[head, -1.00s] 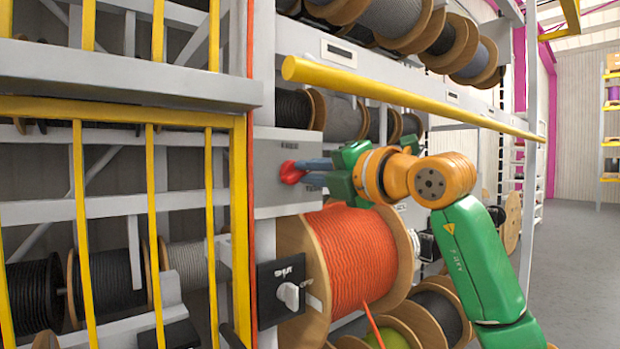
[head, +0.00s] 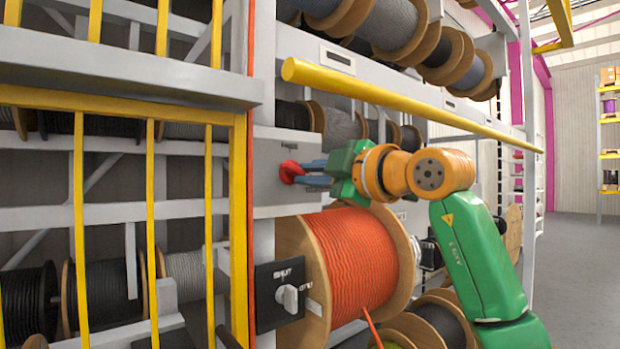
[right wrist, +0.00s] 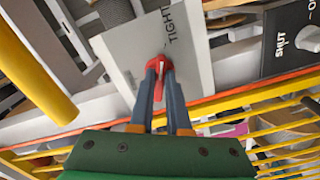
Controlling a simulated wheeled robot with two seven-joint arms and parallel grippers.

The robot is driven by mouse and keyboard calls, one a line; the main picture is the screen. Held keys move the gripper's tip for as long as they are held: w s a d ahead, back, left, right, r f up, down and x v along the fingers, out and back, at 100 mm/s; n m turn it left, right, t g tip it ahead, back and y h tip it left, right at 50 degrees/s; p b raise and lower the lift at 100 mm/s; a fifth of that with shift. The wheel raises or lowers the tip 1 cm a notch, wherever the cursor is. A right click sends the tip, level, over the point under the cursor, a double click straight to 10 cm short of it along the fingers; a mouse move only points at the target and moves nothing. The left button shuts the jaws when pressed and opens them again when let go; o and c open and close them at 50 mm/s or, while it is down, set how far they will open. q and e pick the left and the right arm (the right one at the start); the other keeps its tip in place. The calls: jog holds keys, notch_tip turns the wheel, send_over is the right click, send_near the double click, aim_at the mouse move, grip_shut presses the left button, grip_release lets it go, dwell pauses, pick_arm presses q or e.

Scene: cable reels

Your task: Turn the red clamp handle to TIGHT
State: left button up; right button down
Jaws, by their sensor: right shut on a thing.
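The red clamp handle (head: 289,171) sits on a grey panel (head: 270,145) at the centre of the head view. It also shows in the right wrist view (right wrist: 158,88), between my fingers. The panel there (right wrist: 200,62) carries the word TIGHT (right wrist: 172,25) at its upper edge, above the handle. My right gripper (head: 302,172) comes in from the right, its blue-grey fingers shut on the red handle. The fingers partly cover the handle, and I cannot tell exactly which way it points. My left gripper is not in view.
A yellow bar (head: 400,100) runs above my right arm. An orange cable reel (head: 350,260) stands just below the panel. A black switch plate (head: 268,310) with a white knob sits lower left. A yellow barred gate (head: 240,220) is left of the panel.

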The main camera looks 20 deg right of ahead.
jog(key=shift+m, duration=0.7)
jog(key=c, duration=0.9)
grip_release()
jog(key=b+v, duration=0.4)
jog(key=v, duration=0.3)
